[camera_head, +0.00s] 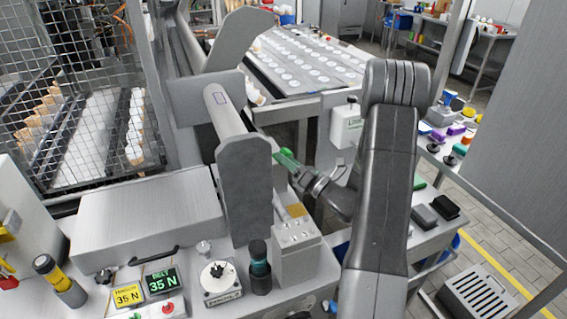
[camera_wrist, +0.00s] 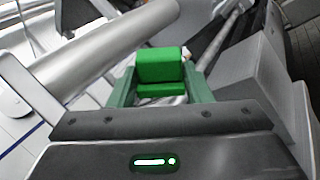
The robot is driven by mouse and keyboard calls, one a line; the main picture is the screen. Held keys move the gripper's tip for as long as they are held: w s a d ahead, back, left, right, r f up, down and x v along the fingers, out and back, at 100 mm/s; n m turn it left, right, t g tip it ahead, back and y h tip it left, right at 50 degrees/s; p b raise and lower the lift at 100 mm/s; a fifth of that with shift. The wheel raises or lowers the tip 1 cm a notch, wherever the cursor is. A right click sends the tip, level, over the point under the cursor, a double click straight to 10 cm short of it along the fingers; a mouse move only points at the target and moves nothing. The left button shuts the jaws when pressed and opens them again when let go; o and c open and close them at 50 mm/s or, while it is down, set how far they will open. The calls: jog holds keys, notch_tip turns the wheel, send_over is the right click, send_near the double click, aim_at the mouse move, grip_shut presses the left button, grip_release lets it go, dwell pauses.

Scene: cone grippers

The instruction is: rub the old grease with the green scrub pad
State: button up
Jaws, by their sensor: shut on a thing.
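The green scrub pad (camera_wrist: 161,66) sits between the two green fingers of my gripper (camera_wrist: 162,82) in the wrist view, and the jaws are shut on it. In the head view the pad (camera_head: 287,157) is a small green shape at the tip of my gripper (camera_head: 296,168), just right of an upright grey plate. It is held in the air beside the steel roller (camera_head: 224,112). A yellow-brown patch (camera_head: 297,210) shows on top of a metal block below my gripper; I cannot tell if it is the old grease.
The upright grey plate (camera_head: 246,190) stands close left of my gripper. A metal block (camera_head: 297,250), a dark bottle (camera_head: 260,268) and a dial (camera_head: 217,278) stand on the front bench. Black blocks (camera_head: 445,206) lie at right. A wire cage (camera_head: 90,90) stands at left.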

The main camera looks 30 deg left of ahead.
jog(key=shift+w+d+r+p, duration=0.25)
jog(key=shift+w+r+p, duration=0.15)
jog(key=shift+r, duration=0.1)
jog(key=shift+w+d+r+p, duration=0.25)
jog(key=shift+r+p, duration=0.1)
jog(key=shift+r, duration=0.1)
jog(key=shift+w+d+r, duration=0.1)
jog(key=shift+w, duration=0.05)
